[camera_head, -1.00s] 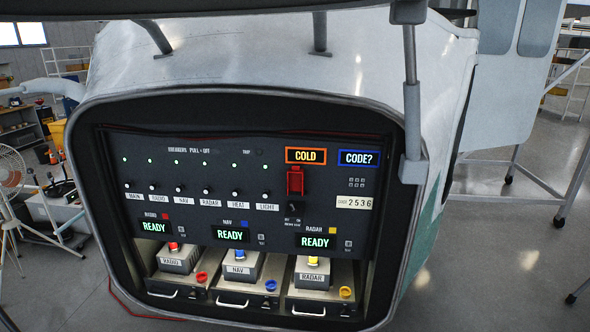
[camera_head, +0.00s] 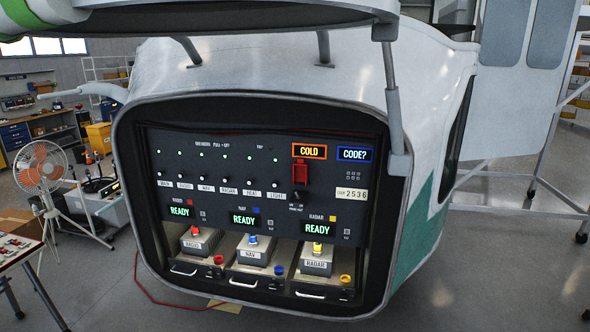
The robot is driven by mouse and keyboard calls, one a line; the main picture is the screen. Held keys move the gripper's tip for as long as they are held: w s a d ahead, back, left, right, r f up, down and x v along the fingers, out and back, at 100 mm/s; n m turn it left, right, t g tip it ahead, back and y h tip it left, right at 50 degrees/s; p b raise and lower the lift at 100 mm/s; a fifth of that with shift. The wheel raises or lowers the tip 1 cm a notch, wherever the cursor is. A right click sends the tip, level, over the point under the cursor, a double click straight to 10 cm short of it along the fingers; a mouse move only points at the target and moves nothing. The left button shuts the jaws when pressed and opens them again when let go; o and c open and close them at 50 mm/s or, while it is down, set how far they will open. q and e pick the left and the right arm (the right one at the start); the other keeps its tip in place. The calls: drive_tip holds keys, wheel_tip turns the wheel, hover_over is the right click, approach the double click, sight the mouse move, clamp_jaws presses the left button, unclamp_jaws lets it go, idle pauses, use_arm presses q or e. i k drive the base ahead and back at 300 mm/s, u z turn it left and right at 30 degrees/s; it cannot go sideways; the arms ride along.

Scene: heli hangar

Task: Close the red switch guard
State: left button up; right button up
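The red switch guard (camera_head: 300,173) is a small red block on the dark panel (camera_head: 225,160) in the helicopter's open nose. It sits below the orange-framed COLD display (camera_head: 309,151) and left of the CODE? display (camera_head: 356,154). It seems to stick out from the panel, but at this size I cannot tell whether it is raised or down. A dark knob or switch (camera_head: 298,198) is just below it. Neither of my grippers is in view.
Below the panel are labelled boxes, including the NAV box (camera_head: 254,250), on drawers with handles. A grey strut (camera_head: 391,85) hangs at the opening's upper right. A fan (camera_head: 46,170) and a table (camera_head: 15,248) stand at left. The floor at right is open.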

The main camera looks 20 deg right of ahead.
sight(300, 168)
drive_tip(key=u, duration=0.75)
drive_tip(key=i, duration=0.95)
drive_tip(key=z, duration=1.9)
